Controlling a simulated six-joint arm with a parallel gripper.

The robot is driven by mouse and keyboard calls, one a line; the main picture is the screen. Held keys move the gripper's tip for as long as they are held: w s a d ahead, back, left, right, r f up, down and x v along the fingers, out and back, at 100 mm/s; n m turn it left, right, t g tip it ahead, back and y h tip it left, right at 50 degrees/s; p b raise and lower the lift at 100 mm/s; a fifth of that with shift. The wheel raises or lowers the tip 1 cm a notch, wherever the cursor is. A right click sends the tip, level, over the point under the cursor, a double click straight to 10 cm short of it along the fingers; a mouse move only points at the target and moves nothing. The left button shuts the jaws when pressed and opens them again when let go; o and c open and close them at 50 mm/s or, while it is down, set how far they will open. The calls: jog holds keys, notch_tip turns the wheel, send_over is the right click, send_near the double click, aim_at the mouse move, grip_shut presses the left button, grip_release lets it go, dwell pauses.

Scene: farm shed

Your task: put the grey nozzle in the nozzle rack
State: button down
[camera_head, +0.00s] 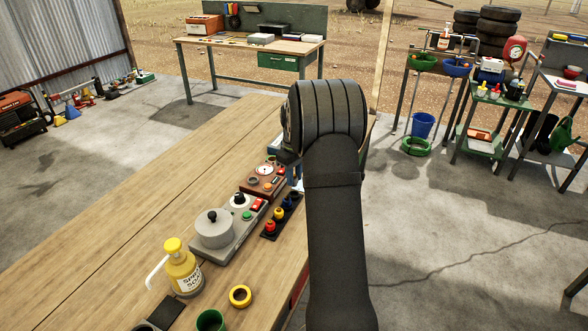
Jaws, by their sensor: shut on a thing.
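The nozzle rack (270,235) is a narrow black strip on the wooden bench, just left of my arm. A red nozzle (270,226), a yellow nozzle (278,213) and a blue nozzle (287,204) stand upright in it in a row. Part of its far end is close to my arm's outline, so I cannot tell if more slots are there. My arm's large dark joint and forearm cover the bench's right side. My gripper is hidden behind them, and no grey nozzle is visible.
Left of the rack are a grey unit with a round pot (214,229), a brown box with a dial (264,179) and a yellow spray-soap bottle (183,268). A yellow ring (240,296) and green cup (210,321) are in front. The bench's left side (130,200) is clear.

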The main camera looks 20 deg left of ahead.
jog(key=shift+f, duration=2.05)
jog(key=shift+f, duration=0.35)
dwell(0.4)
jog(key=c, duration=0.6)
grip_release()
jog(key=shift+o, duration=0.2)
jog(key=shift+r, duration=0.1)
jog(key=shift+r, duration=3.95)
jog(key=shift+f, duration=3.95)
